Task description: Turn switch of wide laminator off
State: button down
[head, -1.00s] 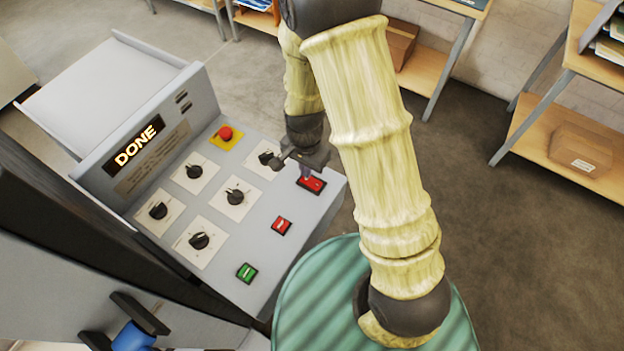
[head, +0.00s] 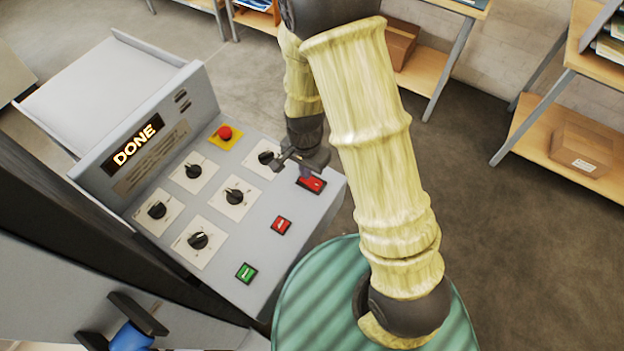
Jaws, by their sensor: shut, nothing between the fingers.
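The wide laminator's grey control panel (head: 252,222) is at the left centre, with a lit display (head: 136,147) reading "DONE". A red rocker switch (head: 313,184) sits near the panel's right edge, partly covered by my gripper. My gripper (head: 306,172) is shut and empty, pointing down right at this switch; I cannot tell whether it touches it. A smaller red switch (head: 281,226) and a green switch (head: 246,273) lie lower on the panel. Several black knobs on white plates and a red emergency button (head: 225,132) on a yellow plate are further left and up.
A flat grey tray (head: 105,90) extends behind the panel. A green striped round surface (head: 320,310) is at the bottom centre. Wooden shelves with a cardboard box (head: 582,152) stand at the right. The floor between is clear.

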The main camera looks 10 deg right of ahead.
jog(key=shift+f+b, duration=0.35)
jog(key=shift+f, duration=0.2)
jog(key=shift+r, duration=0.1)
jog(key=shift+r+p, duration=3.2)
jog(key=shift+r, duration=0.35)
jog(key=shift+d, duration=0.1)
jog(key=shift+d+b, duration=0.15)
jog(key=shift+b, duration=0.2)
jog(key=s+d+r+n+t+b, duration=0.1)
jog(key=s+d+r+n+b, duration=0.2)
jog(key=d, duration=0.2)
jog(key=s+d+r+n+t+b, duration=0.1)
jog(key=s+d+r+n+b, duration=0.2)
jog(key=d, duration=0.3)
jog(key=shift+d+r+n+t+b, duration=0.15)
jog(key=shift+r+n+t+b, duration=0.15)
jog(key=shift+n+b, duration=0.5)
